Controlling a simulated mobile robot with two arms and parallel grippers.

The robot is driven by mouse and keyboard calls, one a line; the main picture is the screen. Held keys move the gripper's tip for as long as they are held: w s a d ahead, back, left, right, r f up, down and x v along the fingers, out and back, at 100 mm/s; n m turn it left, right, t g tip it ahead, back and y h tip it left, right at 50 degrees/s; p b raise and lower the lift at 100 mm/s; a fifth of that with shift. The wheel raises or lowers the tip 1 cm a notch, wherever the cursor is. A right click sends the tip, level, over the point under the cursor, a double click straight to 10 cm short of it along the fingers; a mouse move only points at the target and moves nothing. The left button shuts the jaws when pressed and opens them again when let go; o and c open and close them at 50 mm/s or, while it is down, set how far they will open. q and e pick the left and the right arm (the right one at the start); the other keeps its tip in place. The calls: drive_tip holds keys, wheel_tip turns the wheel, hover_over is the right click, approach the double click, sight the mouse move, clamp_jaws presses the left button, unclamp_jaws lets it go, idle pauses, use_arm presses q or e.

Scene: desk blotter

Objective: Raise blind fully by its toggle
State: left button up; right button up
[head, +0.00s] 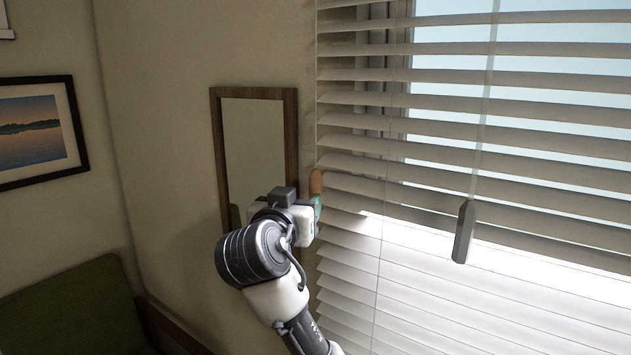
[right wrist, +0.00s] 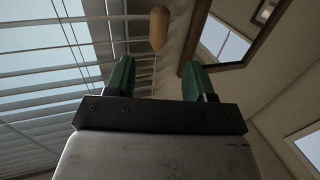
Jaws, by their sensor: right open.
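The white slatted blind (head: 560,175) hangs over the window, and its slats also fill the left of the right wrist view (right wrist: 30,75). A brown wooden toggle (head: 316,183) hangs by the blind's left edge. In the right wrist view the toggle (right wrist: 158,28) shows beyond the fingertips, about in line with the gap between them. My right gripper (head: 318,206) has green fingers and is just below the toggle in the head view. It is open and empty (right wrist: 160,80). Its fingers are largely hidden by its wrist in the head view. My left gripper is out of view.
A grey faceted pull (head: 463,232) hangs in front of the blind on a thin rod. A wood-framed mirror (head: 255,145) is on the wall close behind my arm. A framed picture (head: 35,130) hangs further left, above a green seat (head: 75,310).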

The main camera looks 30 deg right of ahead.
sight(314, 181)
drive_tip(key=p+x, duration=0.1)
drive_tip(key=x, duration=0.2)
drive_tip(key=p+x, duration=0.2)
drive_tip(key=x, duration=0.1)
drive_tip(key=r+p+x, duration=0.1)
drive_tip(key=p+x, duration=0.1)
drive_tip(key=x, duration=0.2)
drive_tip(key=shift+s+r, duration=0.1)
drive_tip(key=shift+w+d, duration=0.35)
drive_tip(key=shift+d, duration=0.05)
clamp_jaws()
